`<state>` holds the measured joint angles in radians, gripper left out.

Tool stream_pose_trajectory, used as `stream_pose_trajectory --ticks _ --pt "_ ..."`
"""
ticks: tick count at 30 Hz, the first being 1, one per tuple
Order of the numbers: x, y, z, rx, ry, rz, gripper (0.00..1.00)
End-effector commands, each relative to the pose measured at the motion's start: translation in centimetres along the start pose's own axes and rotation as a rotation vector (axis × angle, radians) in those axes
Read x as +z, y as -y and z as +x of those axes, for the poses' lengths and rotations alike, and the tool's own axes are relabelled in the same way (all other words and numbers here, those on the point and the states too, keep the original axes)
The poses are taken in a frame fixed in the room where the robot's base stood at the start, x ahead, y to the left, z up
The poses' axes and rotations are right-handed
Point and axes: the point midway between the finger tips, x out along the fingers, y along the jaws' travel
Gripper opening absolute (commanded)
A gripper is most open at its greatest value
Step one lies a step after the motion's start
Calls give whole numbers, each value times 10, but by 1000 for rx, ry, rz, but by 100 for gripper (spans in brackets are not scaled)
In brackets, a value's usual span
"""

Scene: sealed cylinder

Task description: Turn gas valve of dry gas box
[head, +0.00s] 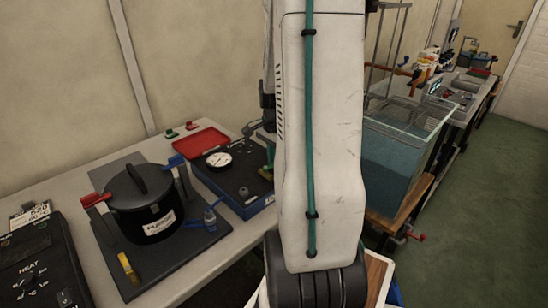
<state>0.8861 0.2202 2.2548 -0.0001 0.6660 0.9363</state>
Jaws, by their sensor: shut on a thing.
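A low box with a dark top and blue sides (259,207) stands on the bench left of my arm; I take it for the dry gas box. Its top carries a round white gauge (218,159) and a small grey knob (243,193). A green handle with a yellowish fitting (268,160) shows at its right back, partly behind my arm; it looks like the gas valve. My gripper (258,132) shows only in part beside my white arm, just above that handle. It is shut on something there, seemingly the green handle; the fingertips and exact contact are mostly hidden.
A black pot (146,205) with red and blue clamps stands on a dark mat at left. A red tray (201,139) lies behind the box. A black heater unit (42,262) is front left. A water tank (398,165) stands right of my arm; green floor is clear at far right.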

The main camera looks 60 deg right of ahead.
Motion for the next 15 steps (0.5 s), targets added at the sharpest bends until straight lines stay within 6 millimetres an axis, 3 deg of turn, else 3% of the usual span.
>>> stream_pose_trajectory --ticks 5,6,7,15 --pt "0 0 0 1 1 1 0" --pt "0 0 0 1 1 1 25" --pt "0 0 0 1 1 1 33" --pt "0 0 0 0 1 0 35"
